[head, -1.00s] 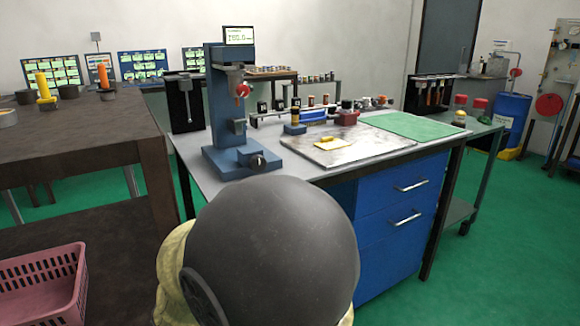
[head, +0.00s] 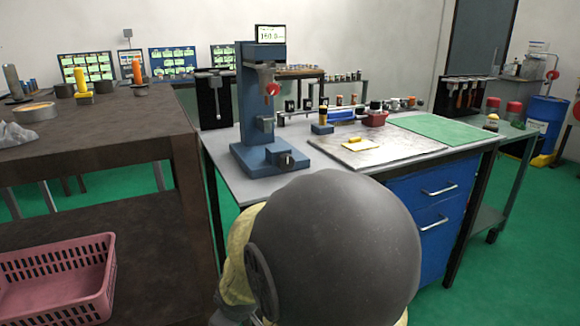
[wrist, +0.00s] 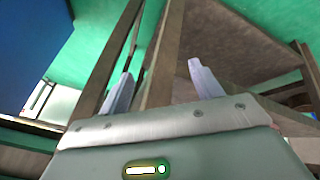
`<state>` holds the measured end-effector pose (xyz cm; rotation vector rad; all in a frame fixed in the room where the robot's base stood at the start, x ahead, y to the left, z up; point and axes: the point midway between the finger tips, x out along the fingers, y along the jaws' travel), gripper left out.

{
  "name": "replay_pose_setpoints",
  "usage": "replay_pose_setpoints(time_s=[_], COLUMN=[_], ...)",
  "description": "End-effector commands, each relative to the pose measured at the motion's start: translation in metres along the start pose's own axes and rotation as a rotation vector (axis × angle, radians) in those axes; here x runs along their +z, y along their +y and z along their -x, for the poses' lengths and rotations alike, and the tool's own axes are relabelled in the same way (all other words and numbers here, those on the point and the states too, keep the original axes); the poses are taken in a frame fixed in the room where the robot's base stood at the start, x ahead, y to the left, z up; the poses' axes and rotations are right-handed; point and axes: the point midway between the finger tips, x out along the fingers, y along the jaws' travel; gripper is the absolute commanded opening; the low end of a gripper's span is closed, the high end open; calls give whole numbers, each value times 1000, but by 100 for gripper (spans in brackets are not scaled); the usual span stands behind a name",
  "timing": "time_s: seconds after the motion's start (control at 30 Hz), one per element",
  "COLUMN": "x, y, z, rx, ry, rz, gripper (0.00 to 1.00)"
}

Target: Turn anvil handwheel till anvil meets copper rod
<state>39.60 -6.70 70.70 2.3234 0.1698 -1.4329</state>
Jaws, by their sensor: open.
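A blue bench instrument (head: 250,105) with a small lit display on top stands upright on the left part of the grey workbench. A red round knob (head: 272,89) sits on its head, and a dark knob (head: 287,160) with a light centre is at the front of its base. I cannot tell which is the anvil handwheel. A small blue-grey block, perhaps the anvil, is below the head. I cannot make out a copper rod in it. My gripper (wrist: 160,68) is open and empty in the wrist view, pointing past a brown table frame. It is out of sight in the head view.
A brown table (head: 100,140) stands at left, with a pink basket (head: 60,280) low beneath it. The workbench (head: 222,182) also carries a metal plate with a yellow item (head: 359,143), a green mat (head: 435,128) and small parts. Blue drawers (head: 430,190) are underneath.

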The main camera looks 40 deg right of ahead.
Motion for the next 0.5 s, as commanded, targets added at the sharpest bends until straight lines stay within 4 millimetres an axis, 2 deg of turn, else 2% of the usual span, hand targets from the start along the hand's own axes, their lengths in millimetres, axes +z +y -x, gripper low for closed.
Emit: replay_pose_setpoints(time_s=[0.03,0.2,0.37,0.5], x=[-3,-12,-14,-11], y=[23,89,144,184], z=[2,15,37,62], rx=[53,251,457,645], ry=[38,135,157,123], rz=[87,446,794,1099], gripper=[65,65,65,65])
